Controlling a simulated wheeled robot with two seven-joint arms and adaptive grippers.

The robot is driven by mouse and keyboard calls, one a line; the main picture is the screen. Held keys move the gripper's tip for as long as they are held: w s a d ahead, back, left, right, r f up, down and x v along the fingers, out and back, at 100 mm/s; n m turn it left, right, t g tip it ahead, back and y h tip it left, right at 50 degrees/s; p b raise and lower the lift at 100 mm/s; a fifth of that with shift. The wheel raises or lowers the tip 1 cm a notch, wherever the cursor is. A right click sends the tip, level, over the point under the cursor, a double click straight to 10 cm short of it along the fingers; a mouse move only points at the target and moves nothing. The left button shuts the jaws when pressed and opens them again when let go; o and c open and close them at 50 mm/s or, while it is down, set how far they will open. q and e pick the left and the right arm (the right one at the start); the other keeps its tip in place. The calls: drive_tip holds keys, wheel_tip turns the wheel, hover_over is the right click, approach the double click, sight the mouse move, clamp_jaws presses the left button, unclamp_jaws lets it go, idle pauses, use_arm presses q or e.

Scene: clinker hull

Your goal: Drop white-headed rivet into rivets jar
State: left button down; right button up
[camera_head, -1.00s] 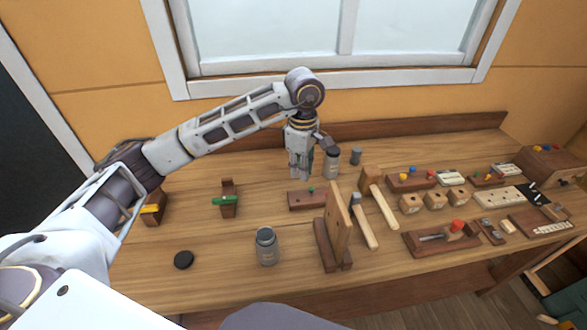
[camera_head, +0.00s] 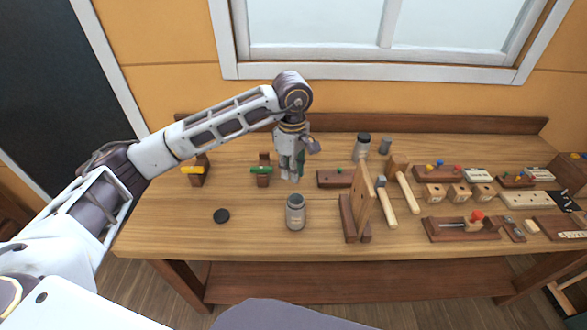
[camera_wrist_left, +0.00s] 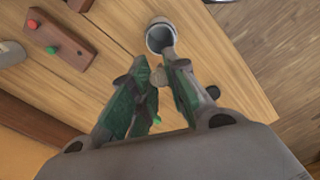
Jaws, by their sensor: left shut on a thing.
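My left gripper (camera_head: 291,176) is above the bench, just behind the open grey jar (camera_head: 295,212), with its fingers pointing down. In the left wrist view the gripper (camera_wrist_left: 160,72) has green finger pads and the open mouth of the jar (camera_wrist_left: 160,37) lies just beyond the fingertips. A small pale piece (camera_wrist_left: 158,77) shows between the fingers, consistent with the white-headed rivet; its shape is mostly hidden. The jar stands upright, uncapped, its label too small to read. My right gripper is not in view.
A black round lid (camera_head: 221,216) lies left of the jar. A wooden block (camera_head: 332,179) with a green rivet and an upright wooden board (camera_head: 364,200) stand to the right. A capped jar (camera_head: 362,147) stands farther back.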

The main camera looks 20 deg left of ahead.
use_arm(q)
drive_tip(key=shift+s+a+r, duration=0.1)
drive_tip(key=shift+s+a, duration=0.05)
drive_tip(key=shift+s, duration=0.15)
drive_tip(key=shift+w+m, duration=0.25)
drive_tip(key=shift+m, duration=0.15)
drive_tip(key=shift+s, duration=0.15)
drive_tip(key=shift+f, duration=0.2)
drive_tip(key=shift+f+b, duration=0.9)
drive_tip(key=shift+f, duration=2)
drive_tip(key=c, duration=1.3)
unclamp_jaws()
